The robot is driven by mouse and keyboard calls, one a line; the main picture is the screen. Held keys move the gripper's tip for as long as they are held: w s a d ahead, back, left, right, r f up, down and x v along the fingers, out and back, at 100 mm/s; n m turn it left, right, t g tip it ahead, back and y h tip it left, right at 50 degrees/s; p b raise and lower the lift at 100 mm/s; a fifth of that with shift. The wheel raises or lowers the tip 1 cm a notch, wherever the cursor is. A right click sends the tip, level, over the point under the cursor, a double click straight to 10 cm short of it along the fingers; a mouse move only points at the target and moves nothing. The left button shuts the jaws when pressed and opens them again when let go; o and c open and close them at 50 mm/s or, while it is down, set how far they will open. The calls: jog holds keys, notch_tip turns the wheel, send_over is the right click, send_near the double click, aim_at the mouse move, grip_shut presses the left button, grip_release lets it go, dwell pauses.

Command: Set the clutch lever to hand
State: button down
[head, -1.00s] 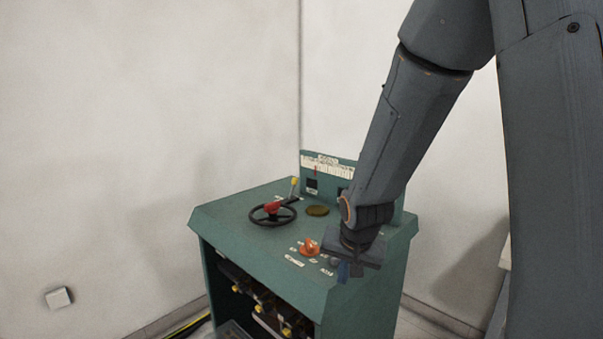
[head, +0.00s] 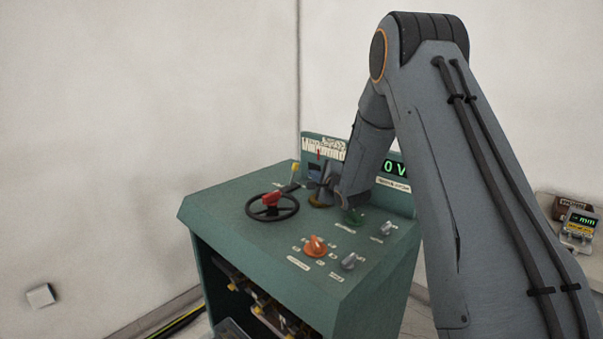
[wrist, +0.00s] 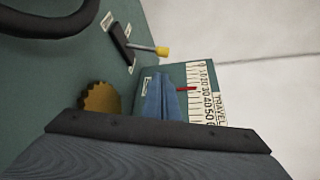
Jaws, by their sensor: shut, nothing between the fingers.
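The lever with a yellow knob (head: 295,168), which looks like the clutch lever, stands at the back left of the green console top, just behind the handwheel.
A brass disc (wrist: 101,97) is close beside my fingers. The back panel carries a travel scale (wrist: 203,95) with a red pointer. An orange knob (head: 315,246) and grey knobs sit at the front.

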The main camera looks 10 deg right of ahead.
aim_at(293, 175)
jog(key=shift+w+r, duration=0.1)
jog(key=shift+w, duration=0.1)
jog(key=p+x, duration=0.2)
jog(key=x, duration=0.7)
jog(key=shift+w+a, duration=0.2)
jog(key=shift+w, duration=0.15)
jog(key=shift+d, duration=0.2)
